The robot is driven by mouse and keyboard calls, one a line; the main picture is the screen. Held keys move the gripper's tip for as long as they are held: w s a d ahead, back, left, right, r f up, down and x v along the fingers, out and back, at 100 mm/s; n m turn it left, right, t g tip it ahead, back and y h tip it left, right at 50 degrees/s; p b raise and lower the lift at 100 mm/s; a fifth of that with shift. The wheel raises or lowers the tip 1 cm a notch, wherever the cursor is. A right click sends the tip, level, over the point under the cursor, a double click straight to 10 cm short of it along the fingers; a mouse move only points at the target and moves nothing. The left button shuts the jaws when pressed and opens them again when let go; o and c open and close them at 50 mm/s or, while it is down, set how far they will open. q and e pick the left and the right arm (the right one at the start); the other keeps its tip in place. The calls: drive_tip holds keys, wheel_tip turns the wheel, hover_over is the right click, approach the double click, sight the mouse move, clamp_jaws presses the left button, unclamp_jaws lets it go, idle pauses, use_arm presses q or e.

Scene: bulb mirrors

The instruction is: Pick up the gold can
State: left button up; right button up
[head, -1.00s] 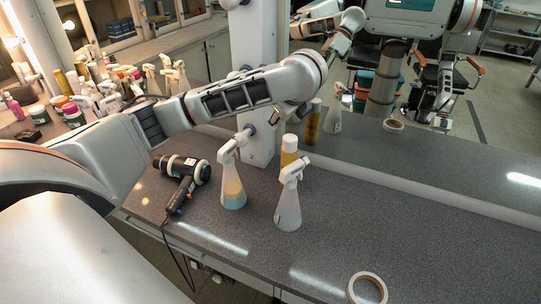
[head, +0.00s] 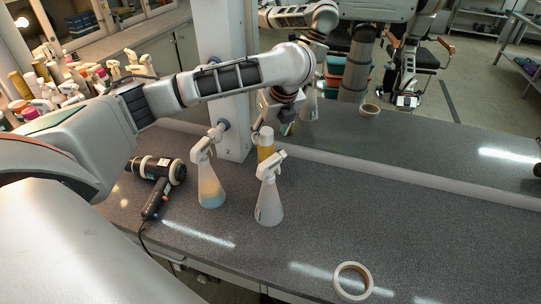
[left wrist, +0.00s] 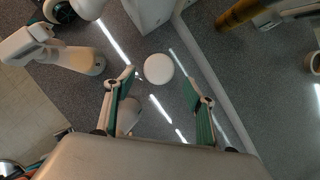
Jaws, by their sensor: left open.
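The gold can (head: 265,151) stands upright on the grey counter, with a white cap; a white spray bottle in front hides its lower part. In the left wrist view its round white cap (left wrist: 158,68) shows from above, near the fingertips and between their lines. My left gripper (head: 277,120) hangs from the arm just above and beside the cap in the head view. Its two green-padded fingers (left wrist: 160,77) are apart and hold nothing. I cannot tell whether a finger touches the can. My right gripper is in neither view.
Two spray bottles, one clear-white (head: 268,200) and one with bluish liquid (head: 210,188), stand close to the can. A hair dryer (head: 157,180) lies at left, a tape roll (head: 352,281) at front. A mirror runs behind; the right part of the counter is clear.

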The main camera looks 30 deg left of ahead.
sight(266, 143)
use_arm(q)
drive_tip(key=x, duration=0.6)
drive_tip(key=shift+s+a+f, duration=0.2)
drive_tip(key=shift+f, duration=0.05)
clamp_jaws()
